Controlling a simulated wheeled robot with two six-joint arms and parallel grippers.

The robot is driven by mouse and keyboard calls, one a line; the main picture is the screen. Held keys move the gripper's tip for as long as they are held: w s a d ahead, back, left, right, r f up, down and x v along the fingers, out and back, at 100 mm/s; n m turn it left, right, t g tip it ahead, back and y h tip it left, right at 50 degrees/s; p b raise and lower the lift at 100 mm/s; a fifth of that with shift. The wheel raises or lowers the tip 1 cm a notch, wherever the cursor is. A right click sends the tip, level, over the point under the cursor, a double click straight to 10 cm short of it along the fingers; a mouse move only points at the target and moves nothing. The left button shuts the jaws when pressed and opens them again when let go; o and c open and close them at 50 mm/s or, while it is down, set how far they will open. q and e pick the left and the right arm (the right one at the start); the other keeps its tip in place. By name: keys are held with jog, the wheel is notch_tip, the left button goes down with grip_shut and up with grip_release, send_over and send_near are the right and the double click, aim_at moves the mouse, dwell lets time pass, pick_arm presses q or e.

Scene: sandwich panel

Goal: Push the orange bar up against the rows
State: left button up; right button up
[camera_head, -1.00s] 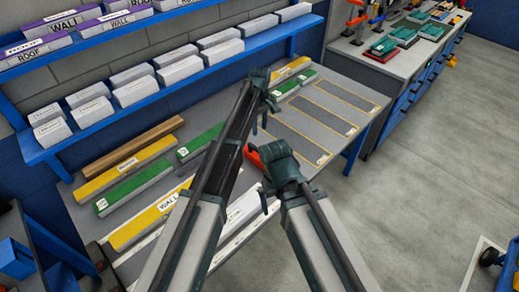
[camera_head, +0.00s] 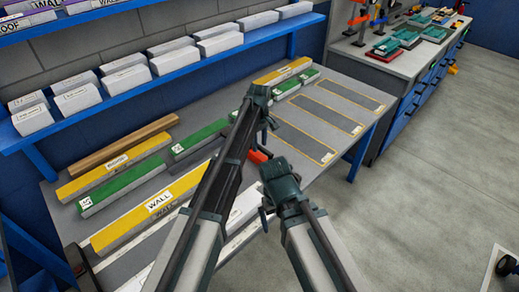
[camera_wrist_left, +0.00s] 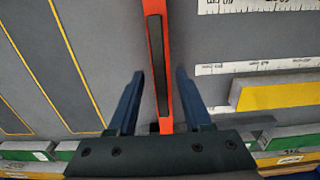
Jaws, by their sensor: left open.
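The orange bar (camera_wrist_left: 158,60) runs lengthwise between the two fingers of my left gripper (camera_wrist_left: 160,74) in the left wrist view, with a dark strip along its middle. In the head view only a short red-orange part (camera_head: 258,156) shows between my arms. My left gripper (camera_head: 268,118) is open over the table; I cannot tell whether its fingers touch the bar. The rows hold yellow panels (camera_head: 115,180) and green panels (camera_head: 125,188) on the left and back of the table. My right gripper (camera_head: 272,208) is near the front edge; its jaws are unclear.
The grey table (camera_head: 285,150) has several yellow-outlined empty bays (camera_head: 345,104) on its right side. A blue shelf (camera_head: 110,98) with white boxes stands behind. A white ruler strip (camera_wrist_left: 255,66) lies beside the bar. A tool bench (camera_head: 360,58) stands at the back right.

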pick_arm(q)
grip_shut()
dwell(0.3)
dwell(1.2)
